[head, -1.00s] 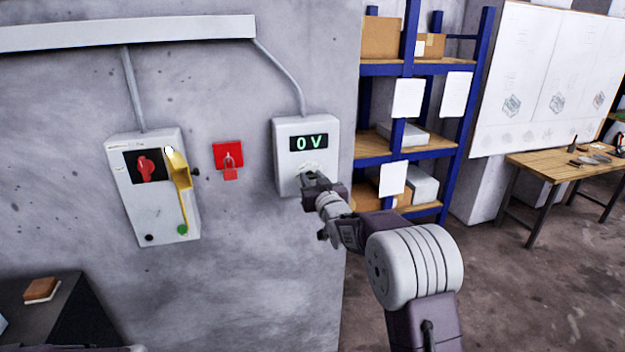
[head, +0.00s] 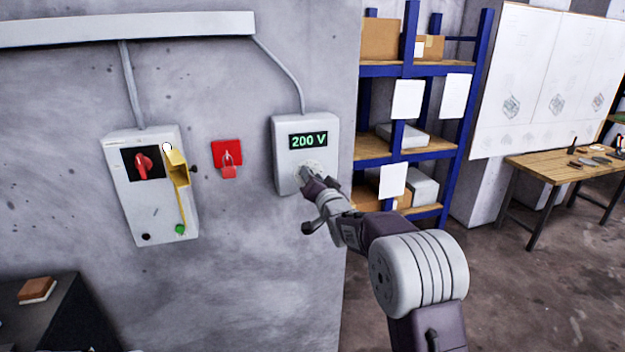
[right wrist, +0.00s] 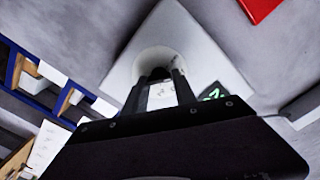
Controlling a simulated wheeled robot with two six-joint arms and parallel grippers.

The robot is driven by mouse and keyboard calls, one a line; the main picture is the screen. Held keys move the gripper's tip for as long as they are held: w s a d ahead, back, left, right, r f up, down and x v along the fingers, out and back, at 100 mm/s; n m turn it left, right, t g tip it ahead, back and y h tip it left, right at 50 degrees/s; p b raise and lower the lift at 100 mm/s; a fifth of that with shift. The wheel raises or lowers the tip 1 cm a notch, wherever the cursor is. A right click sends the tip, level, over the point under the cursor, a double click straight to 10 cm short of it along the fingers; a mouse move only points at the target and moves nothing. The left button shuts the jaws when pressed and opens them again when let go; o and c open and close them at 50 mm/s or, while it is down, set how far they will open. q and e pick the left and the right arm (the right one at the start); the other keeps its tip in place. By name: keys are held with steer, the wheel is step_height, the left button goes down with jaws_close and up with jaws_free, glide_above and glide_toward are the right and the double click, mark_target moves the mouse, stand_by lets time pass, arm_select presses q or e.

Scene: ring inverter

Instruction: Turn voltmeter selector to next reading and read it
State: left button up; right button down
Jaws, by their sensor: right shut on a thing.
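The voltmeter (head: 287,160) is a pale grey box on the concrete wall. Its dark display (head: 308,140) reads "200 V" in green digits. The selector (head: 305,168) on the lower part of its face is mostly hidden by my gripper. My right gripper (head: 307,177) is at the selector and shut on it. In the right wrist view the two fingers (right wrist: 165,88) reach to the round dial on the pale box (right wrist: 205,50), and the display shows only as a green sliver. My left gripper is not in view.
A switch box (head: 125,195) with a red rotary handle and yellow flap hangs at the left. A red padlock plate (head: 227,153) is between the boxes. Blue-framed shelves (head: 411,62) and a wooden workbench (head: 530,160) stand to the right.

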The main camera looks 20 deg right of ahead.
steer(key=shift+m, duration=0.9)
steer(key=shift+f, duration=0.1)
steer(key=c, duration=1)
jaws_free()
steer(key=s+b, duration=0.2)
steer(key=s, duration=0.7)
steer(key=shift+d, duration=0.2)
